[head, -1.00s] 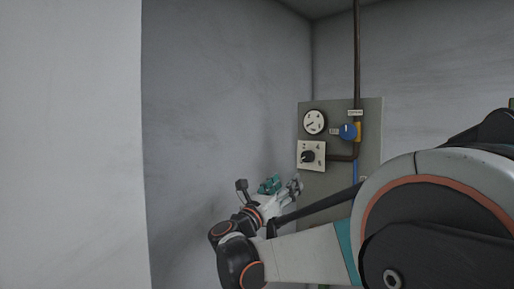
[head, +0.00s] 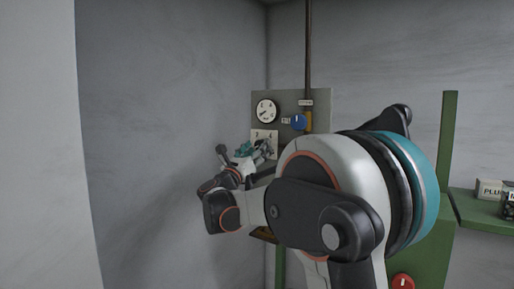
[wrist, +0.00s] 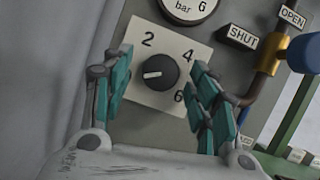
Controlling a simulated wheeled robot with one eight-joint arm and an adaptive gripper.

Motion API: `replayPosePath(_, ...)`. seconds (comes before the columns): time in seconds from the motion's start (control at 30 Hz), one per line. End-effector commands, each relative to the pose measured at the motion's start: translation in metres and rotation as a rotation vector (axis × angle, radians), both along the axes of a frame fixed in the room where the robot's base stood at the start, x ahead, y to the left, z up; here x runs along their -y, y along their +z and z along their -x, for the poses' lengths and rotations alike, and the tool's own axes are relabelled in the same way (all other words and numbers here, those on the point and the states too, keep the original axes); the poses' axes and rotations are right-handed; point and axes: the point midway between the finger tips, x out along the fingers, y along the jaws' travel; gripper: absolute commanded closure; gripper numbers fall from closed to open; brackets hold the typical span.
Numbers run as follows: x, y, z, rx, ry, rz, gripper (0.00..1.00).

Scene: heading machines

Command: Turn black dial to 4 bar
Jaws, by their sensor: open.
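The black dial (wrist: 160,72) sits on a square white plate (wrist: 146,98) marked 2, 4 and 6 in the wrist view. Its white pointer line aims left, below the 2 and away from the 4. My gripper (wrist: 160,64) is open, its teal fingers apart on either side of the dial in the picture; I cannot tell whether they touch it. In the head view my gripper (head: 258,151) is in front of the plate's lower part and hides the dial. A round white gauge (head: 266,110) is above the plate; only its lower part, reading "bar" and 6, shows in the wrist view.
A blue knob (head: 299,122) on a brass-coloured fitting is right of the gauge, with OPEN (wrist: 292,17) and SHUT (wrist: 242,37) labels nearby. A dark pipe (head: 308,50) runs up the wall. A grey wall (head: 170,120) is left of my arm. A green shelf (head: 485,207) is at right.

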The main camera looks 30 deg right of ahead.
Motion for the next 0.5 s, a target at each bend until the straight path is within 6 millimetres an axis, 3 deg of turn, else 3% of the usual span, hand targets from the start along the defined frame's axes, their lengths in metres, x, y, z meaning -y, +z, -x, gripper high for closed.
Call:
replayPosePath(0.37,0.0046,0.0015,-0.0022,0.0,0.0,0.0,0.46)
replayPosePath(0.5,0.0045,0.0015,-0.0022,0.0,0.0,0.0,0.78)
